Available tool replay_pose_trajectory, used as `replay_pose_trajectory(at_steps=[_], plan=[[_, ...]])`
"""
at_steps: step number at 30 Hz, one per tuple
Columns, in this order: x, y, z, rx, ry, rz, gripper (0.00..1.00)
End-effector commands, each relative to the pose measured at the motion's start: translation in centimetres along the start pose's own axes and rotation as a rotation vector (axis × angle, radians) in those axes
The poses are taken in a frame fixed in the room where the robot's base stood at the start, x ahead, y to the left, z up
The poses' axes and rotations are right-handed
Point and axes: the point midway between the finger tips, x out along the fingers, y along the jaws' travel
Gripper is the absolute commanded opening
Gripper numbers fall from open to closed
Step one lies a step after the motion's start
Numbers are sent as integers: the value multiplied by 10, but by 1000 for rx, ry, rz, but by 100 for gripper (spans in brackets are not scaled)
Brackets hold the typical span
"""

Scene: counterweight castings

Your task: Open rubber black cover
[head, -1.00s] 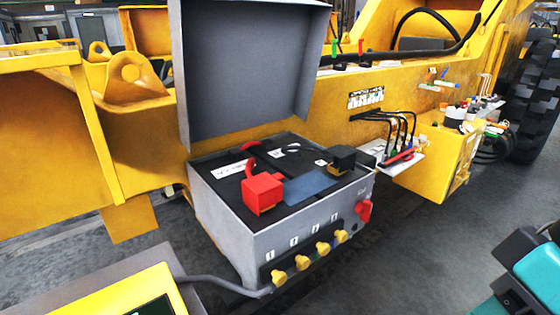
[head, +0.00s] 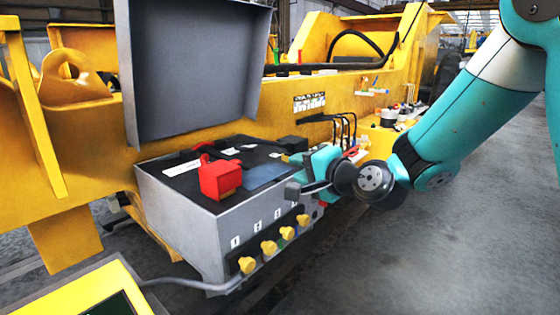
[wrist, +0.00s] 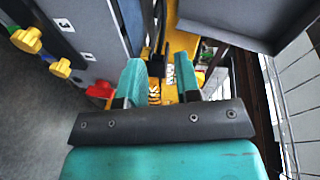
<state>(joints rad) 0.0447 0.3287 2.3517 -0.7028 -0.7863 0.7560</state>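The black rubber cover (head: 288,144) sits at the right end of the open grey box's (head: 183,202) top, partly hidden by my gripper. My gripper (head: 315,160) is at the box's right side, close beside the cover; I cannot tell whether it touches. In the wrist view my gripper's (wrist: 158,76) two teal fingers stand apart with a gap between them. I make out nothing held there, and the black cover is not clear in that view. A red cover (head: 220,181) stands on the box's dark top panel, to the left.
The box's large grey lid (head: 195,65) stands raised at the back. Yellow knobs (head: 268,247) line the box front, with a grey cable below. A yellow machine frame (head: 85,120) runs behind. Black hoses (head: 345,130) rise behind my gripper. The floor at right (head: 440,250) is clear.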

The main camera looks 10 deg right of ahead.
Motion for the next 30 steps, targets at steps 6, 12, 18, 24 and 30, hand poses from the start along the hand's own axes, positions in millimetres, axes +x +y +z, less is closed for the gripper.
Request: replay_pose_trajectory(at_steps=[6,12,18,24,30], plan=[[11,25,-47,186,194,-130,31],[26,18,-58,206,216,-150,31],[66,10,-66,203,213,-149,31],[111,6,-77,202,214,-150,31],[150,3,-86,203,215,-149,31]])
